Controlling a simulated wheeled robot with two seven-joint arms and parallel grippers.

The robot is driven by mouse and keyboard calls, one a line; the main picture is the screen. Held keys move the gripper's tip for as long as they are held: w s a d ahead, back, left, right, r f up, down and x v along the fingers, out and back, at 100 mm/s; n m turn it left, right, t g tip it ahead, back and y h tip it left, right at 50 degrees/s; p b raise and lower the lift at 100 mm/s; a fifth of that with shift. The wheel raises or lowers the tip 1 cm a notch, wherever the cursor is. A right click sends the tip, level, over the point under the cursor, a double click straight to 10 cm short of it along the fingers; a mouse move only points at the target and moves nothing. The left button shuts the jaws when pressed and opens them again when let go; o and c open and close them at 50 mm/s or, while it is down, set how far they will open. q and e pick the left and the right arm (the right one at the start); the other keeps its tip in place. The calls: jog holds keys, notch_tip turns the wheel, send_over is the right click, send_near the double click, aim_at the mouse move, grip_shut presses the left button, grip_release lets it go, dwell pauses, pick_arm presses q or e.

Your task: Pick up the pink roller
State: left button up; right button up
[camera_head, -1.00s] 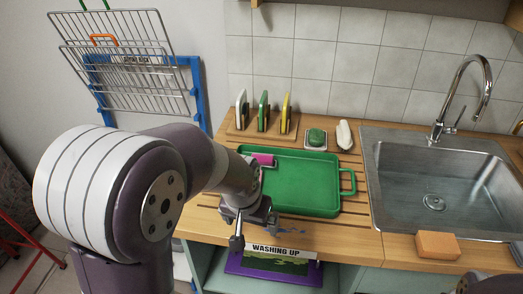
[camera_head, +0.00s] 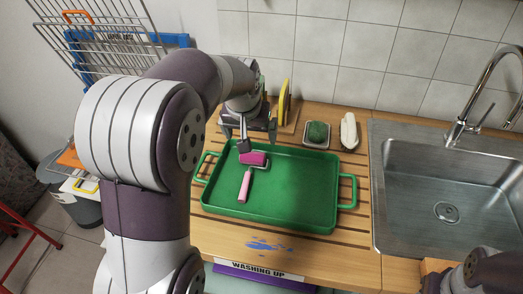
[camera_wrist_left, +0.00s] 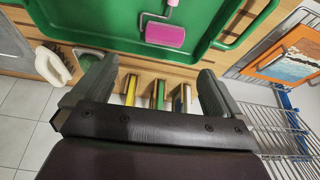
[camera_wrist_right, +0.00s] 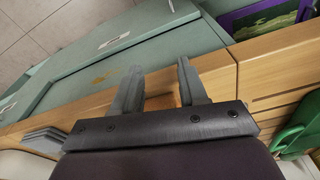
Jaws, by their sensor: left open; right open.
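The pink roller lies in the green tray (camera_head: 310,190). Its pink roller head (camera_head: 254,158) is toward the tray's back edge and its light pink handle (camera_head: 245,186) points toward the front. My left gripper (camera_head: 258,136) is open and empty, above the tray's back edge, just behind the roller head. The left wrist view shows the roller head (camera_wrist_left: 165,35) beyond the open fingers (camera_wrist_left: 152,85), not between them; the handle runs out of frame. My right gripper (camera_wrist_right: 160,82) is open and empty near the wooden counter edge.
The sink (camera_head: 440,190) is right of the tray. Behind the tray stand a rack with upright boards (camera_head: 284,102), a green sponge in a dish (camera_head: 318,133) and a white object (camera_head: 349,131). A wire rack (camera_head: 95,45) hangs at the left.

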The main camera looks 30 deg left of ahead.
aim_at(252, 154)
pick_arm(q)
jog(key=x, duration=1.2)
jog(key=shift+s+a+f, duration=0.1)
jog(key=shift+s+a, duration=0.15)
jog(key=shift+a, duration=0.15)
jog(key=shift+w+f, duration=0.2)
jog(key=shift+s+r, duration=0.1)
jog(key=c, duration=0.8)
